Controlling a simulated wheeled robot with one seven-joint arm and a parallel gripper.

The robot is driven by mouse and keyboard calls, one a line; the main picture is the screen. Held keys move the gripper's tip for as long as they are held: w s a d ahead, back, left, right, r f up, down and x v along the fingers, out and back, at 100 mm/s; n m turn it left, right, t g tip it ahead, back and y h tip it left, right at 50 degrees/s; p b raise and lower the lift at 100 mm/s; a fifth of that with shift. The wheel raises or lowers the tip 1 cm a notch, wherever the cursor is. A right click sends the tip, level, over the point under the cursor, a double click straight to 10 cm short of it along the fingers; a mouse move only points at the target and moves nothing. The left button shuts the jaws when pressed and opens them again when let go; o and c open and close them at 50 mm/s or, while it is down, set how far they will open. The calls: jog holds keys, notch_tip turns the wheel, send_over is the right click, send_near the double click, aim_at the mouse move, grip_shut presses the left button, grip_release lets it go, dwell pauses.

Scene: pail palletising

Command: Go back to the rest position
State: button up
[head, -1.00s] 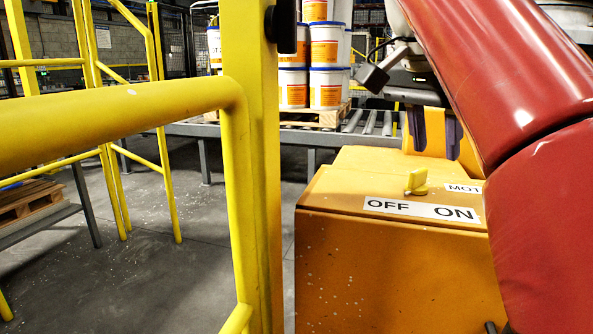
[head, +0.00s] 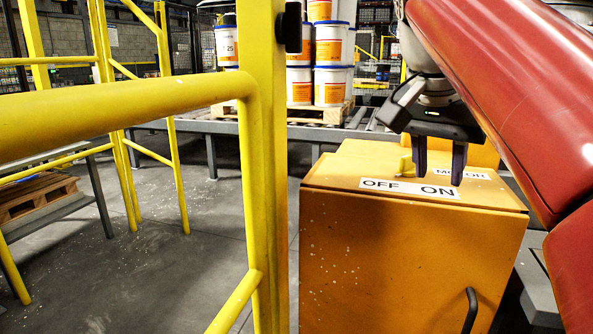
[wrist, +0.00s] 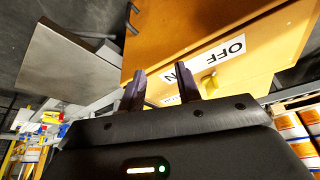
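My gripper (head: 439,166) is in the head view, fingers pointing down in front of the top of the orange motor cabinet (head: 400,250). Its two dark fingers are apart with nothing between them. The yellow switch knob (head: 405,163) sits on the cabinet top by the OFF and ON label (head: 408,189), just left of the fingers and partly hidden by one. In the wrist view the open fingers (wrist: 160,88) show against the cabinet (wrist: 150,45), with the knob (wrist: 208,86) to their right. I cannot tell whether a finger touches the cabinet.
A yellow guard rail and post (head: 263,180) stand close on the left. Behind the cabinet, a roller conveyor (head: 357,118) bears a wooden pallet (head: 310,112) with stacked white and orange pails (head: 331,85). A wooden pallet (head: 40,192) lies at the far left. A grey box surface (wrist: 75,65) shows in the wrist view.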

jog(key=s+a+f+n+t+y, duration=0.1)
jog(key=s+f+n, duration=0.3)
jog(key=f, duration=1.1)
jog(key=s+a+f+n+t+y, duration=0.1)
jog(key=s+f+n, duration=0.3)
jog(key=f, duration=1)
jog(key=s+a+y, duration=0.1)
jog(key=s, duration=0.2)
jog(key=shift+s+a+f, duration=0.2)
jog(key=shift+a+f, duration=0.05)
jog(key=shift+f, duration=0.1)
